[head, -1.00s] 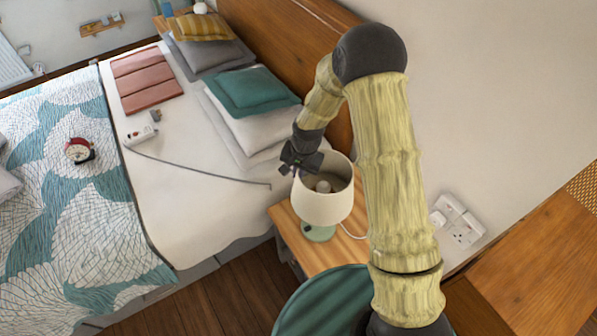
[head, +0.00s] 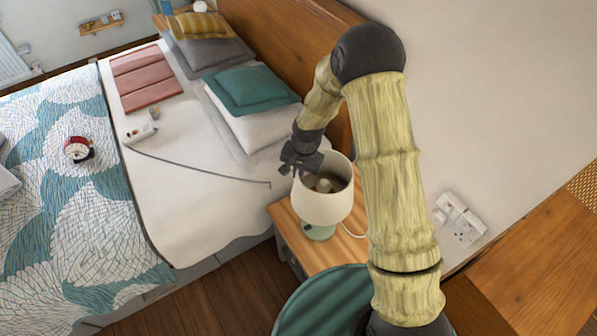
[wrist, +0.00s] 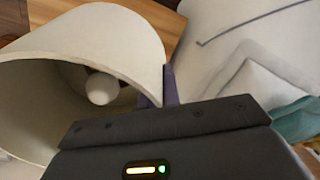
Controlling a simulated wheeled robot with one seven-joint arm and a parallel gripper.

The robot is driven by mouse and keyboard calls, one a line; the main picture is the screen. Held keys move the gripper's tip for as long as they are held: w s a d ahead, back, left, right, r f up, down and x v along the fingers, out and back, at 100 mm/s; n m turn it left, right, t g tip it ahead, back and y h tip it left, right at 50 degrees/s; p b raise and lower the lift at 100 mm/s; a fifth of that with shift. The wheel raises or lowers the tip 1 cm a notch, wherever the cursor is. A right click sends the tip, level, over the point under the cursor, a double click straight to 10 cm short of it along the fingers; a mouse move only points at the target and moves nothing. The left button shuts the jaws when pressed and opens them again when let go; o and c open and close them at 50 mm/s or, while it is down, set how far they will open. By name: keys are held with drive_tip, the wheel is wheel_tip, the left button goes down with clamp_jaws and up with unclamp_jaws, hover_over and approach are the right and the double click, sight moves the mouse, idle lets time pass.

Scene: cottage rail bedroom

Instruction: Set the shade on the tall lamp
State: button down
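The cream lampshade (head: 322,205) stands over a lamp with a pale green base (head: 318,233) on the bedside table. It looks upright, with its open top facing up. The round white bulb (wrist: 102,88) shows inside the shade in the wrist view. My gripper (head: 292,168) is at the shade's upper left rim. In the wrist view, my purple fingers (wrist: 160,92) sit close on both sides of the shade's wall (wrist: 120,40), one inside and one outside, and appear shut on it. The shade hides the lamp's stem and how the shade is seated.
The wooden bedside table (head: 345,250) stands between the bed (head: 195,190) and the wall. A teal pillow (head: 250,88), a white power strip (head: 140,134) and a red clock (head: 78,150) lie on the bed. A wall socket (head: 460,222) is at right.

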drive_tip(key=shift+f, duration=0.2)
idle(0.3)
drive_tip(key=c, duration=1.5)
unclamp_jaws()
drive_tip(key=shift+c, duration=0.2)
drive_tip(key=shift+r, duration=0.15)
wheel_tip(320, 180, up, 17)
drive_tip(key=d+b, duration=0.2)
drive_tip(key=shift+s, duration=0.4)
